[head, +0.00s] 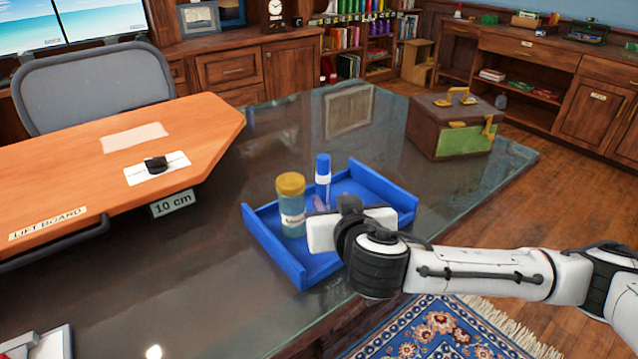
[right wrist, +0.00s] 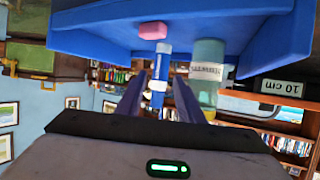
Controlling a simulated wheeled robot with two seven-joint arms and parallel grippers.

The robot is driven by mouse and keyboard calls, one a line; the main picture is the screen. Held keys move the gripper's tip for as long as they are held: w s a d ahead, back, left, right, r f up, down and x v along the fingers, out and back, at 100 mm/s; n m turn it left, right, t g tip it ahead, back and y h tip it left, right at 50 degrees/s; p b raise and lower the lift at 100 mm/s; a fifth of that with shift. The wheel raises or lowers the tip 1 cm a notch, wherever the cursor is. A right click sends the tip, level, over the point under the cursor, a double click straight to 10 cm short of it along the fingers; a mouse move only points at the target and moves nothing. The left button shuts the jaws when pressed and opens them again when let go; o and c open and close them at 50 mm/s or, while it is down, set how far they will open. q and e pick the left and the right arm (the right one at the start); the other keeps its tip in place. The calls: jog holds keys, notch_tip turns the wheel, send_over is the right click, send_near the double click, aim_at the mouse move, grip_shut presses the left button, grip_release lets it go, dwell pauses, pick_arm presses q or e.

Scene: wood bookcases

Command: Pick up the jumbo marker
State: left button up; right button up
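The jumbo marker (head: 322,171), with a blue cap and a white band, stands upright in a blue tray (head: 376,183) on the glass desk. My right gripper (head: 333,203) reaches low into the tray from the right, and its wrist hides part of the tray. In the right wrist view, which looks upside down, the marker (right wrist: 161,66) shows between the two spread fingers (right wrist: 159,84), with a gap on each side. The gripper is open and empty. My left gripper is not in view.
A jar (head: 291,212) with a yellow lid stands in the tray, left of the marker. A pink block (right wrist: 152,31) also lies in the tray. An orange lift board (head: 90,185) is at left, and a brown box (head: 440,135) is at back right.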

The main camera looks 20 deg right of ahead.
aim_at(325, 192)
jog(key=x, duration=0.7)
jog(key=shift+w, duration=0.25)
jog(key=shift+a, duration=0.1)
jog(key=shift+c, duration=0.3)
jog(key=c, duration=0.8)
